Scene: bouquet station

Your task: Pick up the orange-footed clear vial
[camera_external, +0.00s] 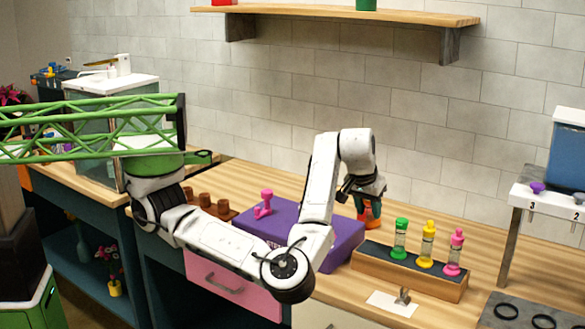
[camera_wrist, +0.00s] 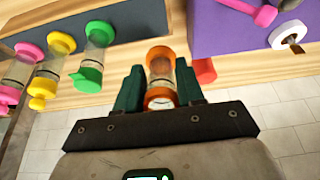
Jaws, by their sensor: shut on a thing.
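The orange-footed clear vial (camera_wrist: 160,68) has orange ends and a clear middle. In the wrist view it sits between the dark green fingers of my gripper (camera_wrist: 160,84), which are shut on it from both sides. In the external view my gripper (camera_external: 363,197) points down beside the purple box, near the left end of the wooden rack (camera_external: 408,279). Orange (camera_external: 371,215) shows below the fingers there, and the fingers hide part of the vial. I cannot tell whether its foot is clear of the surface beneath.
Green (camera_external: 400,239), yellow (camera_external: 427,243) and pink (camera_external: 455,252) vials stand in the rack. The purple box (camera_external: 345,238) carries a pink dumbbell-shaped thing (camera_external: 264,204). A red object (camera_wrist: 205,70) lies close to my right finger in the wrist view. A white card (camera_external: 393,305) with a clip lies in front.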

